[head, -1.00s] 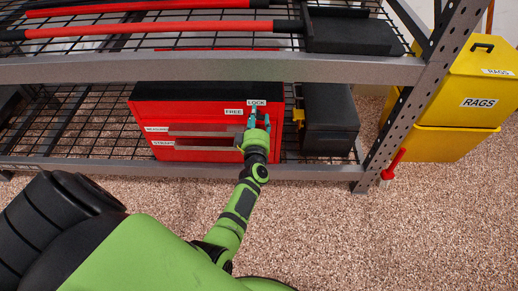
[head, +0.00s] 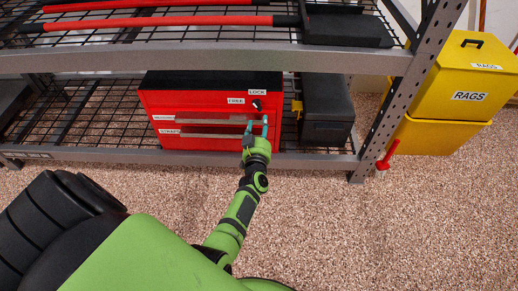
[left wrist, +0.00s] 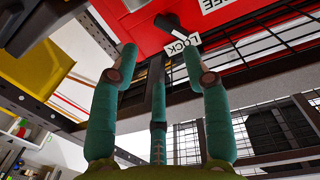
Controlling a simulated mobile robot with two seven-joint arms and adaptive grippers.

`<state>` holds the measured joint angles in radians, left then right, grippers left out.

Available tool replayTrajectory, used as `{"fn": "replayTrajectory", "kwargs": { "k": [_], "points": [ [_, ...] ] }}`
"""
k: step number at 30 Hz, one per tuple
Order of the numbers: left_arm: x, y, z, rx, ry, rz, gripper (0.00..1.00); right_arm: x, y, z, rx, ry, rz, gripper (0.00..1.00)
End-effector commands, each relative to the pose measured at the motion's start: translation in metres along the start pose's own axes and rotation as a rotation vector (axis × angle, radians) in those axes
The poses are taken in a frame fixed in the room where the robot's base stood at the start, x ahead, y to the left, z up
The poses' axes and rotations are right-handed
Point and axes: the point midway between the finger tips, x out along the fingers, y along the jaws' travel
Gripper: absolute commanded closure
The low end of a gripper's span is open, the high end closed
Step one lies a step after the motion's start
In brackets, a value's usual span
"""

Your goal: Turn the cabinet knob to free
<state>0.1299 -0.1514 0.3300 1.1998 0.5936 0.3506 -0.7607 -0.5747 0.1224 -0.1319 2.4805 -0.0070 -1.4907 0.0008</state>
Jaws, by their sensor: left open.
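The red cabinet (head: 205,103) sits on the lower shelf with FREE and LOCK labels on its upper front. The dark knob (head: 256,105) is between and below these labels. In the left wrist view the knob (left wrist: 167,22) has a lever that appears to point towards the LOCK label (left wrist: 182,43). My left gripper (head: 258,121) is open and empty, just below and in front of the knob. In the left wrist view its spread teal fingers (left wrist: 160,52) are apart from the knob, which shows beyond their tips. My right gripper is not in view.
A black case (head: 326,110) stands right of the cabinet. The grey shelf beam (head: 200,59) runs above and the perforated post (head: 402,110) stands to the right. Yellow RAGS bins (head: 440,95) are beyond it. The speckled floor in front is clear.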

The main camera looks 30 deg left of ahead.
Motion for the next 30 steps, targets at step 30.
{"fn": "replayTrajectory", "kwargs": {
  "k": [30],
  "points": [
    [-0.168, 0.036, 0.095, 0.184, -0.571, 0.416, 0.52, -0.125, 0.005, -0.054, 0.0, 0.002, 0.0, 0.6]
  ]
}}
